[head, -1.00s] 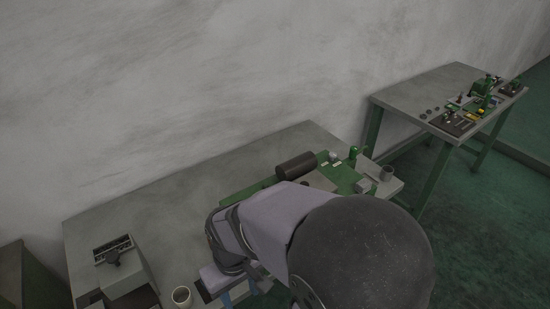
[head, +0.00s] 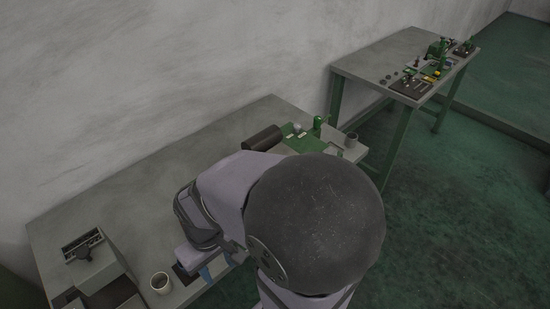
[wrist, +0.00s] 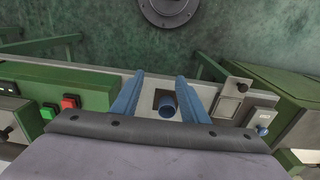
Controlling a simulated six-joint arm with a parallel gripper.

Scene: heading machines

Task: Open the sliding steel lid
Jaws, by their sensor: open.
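My gripper (wrist: 159,75) shows two blue fingers in the wrist view, spread apart with nothing held between them. Beyond and between them is a pale metal strip with a square dark opening (wrist: 157,96) and a blue cylinder (wrist: 167,104) in it. Right of the fingers is a pale framed plate (wrist: 228,105) with a small knob (wrist: 243,85) near it. I cannot tell which part is the sliding steel lid. In the head view my gripper (head: 216,268) is at the bench's front edge, partly hidden by my arm.
The grey bench (head: 150,190) holds a cup (head: 161,283), a grey box (head: 92,258), a dark roller (head: 263,138) and a green machine top (head: 305,143). A green housing with red and green buttons (wrist: 69,103) is at left. A second table (head: 385,60) stands behind right.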

